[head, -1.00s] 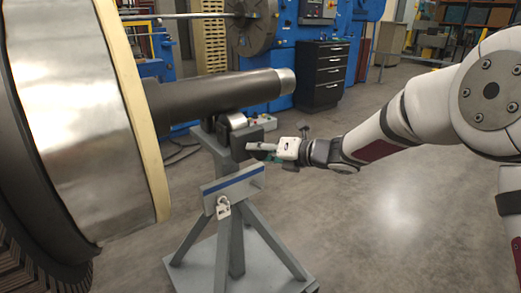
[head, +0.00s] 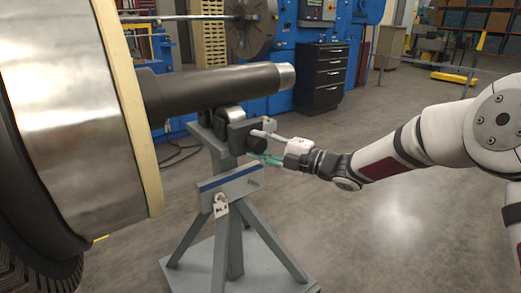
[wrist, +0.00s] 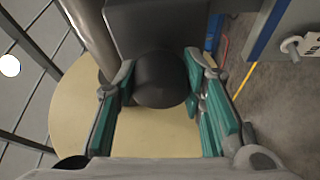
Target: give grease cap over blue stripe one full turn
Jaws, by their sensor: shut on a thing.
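The grease cap is a dark round knob on the block at the top of the grey stand, above the blue stripe (head: 222,182). The cap (wrist: 158,80) sits between my gripper's two fingers in the wrist view. My gripper (head: 262,146) reaches it from the right in the head view, one finger above the other. It is shut on the cap, with a green-padded finger at each side. The cap is partly hidden behind the fingers in the head view.
A large rotor (head: 75,90) with a dark shaft (head: 215,92) rests on the stand's roller (head: 229,117). A padlock (head: 221,205) hangs under the stripe. The stand's grey base (head: 205,275) spreads on the floor. The floor to the right is open.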

